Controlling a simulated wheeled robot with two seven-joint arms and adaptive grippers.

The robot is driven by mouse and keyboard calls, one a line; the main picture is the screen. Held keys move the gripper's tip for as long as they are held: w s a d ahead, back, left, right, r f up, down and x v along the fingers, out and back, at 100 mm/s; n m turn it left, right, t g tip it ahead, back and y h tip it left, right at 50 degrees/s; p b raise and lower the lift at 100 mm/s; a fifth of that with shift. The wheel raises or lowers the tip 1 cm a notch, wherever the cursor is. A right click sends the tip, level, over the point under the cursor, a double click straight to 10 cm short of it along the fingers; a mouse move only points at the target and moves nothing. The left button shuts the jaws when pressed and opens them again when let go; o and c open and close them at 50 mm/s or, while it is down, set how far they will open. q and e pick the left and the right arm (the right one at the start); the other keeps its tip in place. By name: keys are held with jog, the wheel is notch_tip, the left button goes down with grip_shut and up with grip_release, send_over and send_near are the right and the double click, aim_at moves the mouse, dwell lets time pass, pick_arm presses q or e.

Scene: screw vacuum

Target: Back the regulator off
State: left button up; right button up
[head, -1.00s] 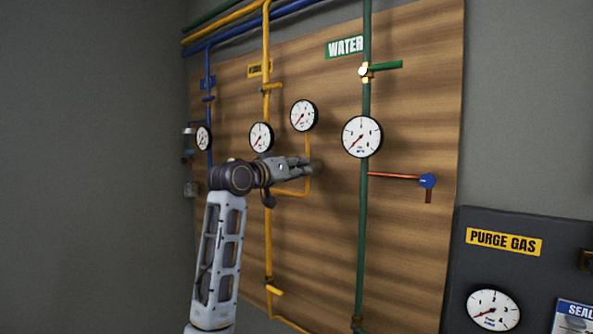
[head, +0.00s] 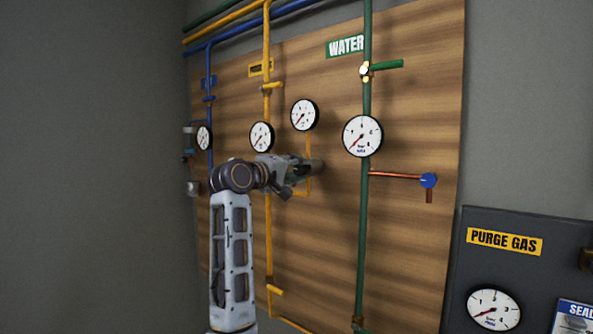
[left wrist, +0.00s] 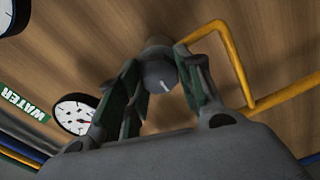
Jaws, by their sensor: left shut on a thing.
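The regulator is a round grey knob (head: 317,166) standing out from the wooden board, below the two yellow-line gauges. In the left wrist view the knob (left wrist: 158,76) shows a pale pointer mark on its face. My left gripper (head: 297,169) reaches it from the left. In the left wrist view its fingers (left wrist: 163,78) are on both sides of the knob, shut on it. The upper yellow gauge (head: 304,115) and the lower one (head: 261,136) have needles pointing to the lower left. My right gripper is in neither view.
The yellow pipe (head: 267,225) runs close beside my gripper. The green water pipe (head: 362,240) with its gauge (head: 362,136) and a red pipe with a blue handle (head: 428,181) are to the right. A dark purge gas panel (head: 480,260) stands at the lower right.

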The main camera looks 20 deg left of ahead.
pick_arm(q)
jog(key=shift+n, duration=0.5)
jog(key=o, duration=1)
jog(key=shift+a, duration=0.1)
jog(key=shift+o, duration=0.2)
jog(key=shift+s, duration=0.2)
jog(key=v, duration=1.1)
jog(key=shift+s+a, duration=0.15)
jog(key=shift+s, duration=0.2)
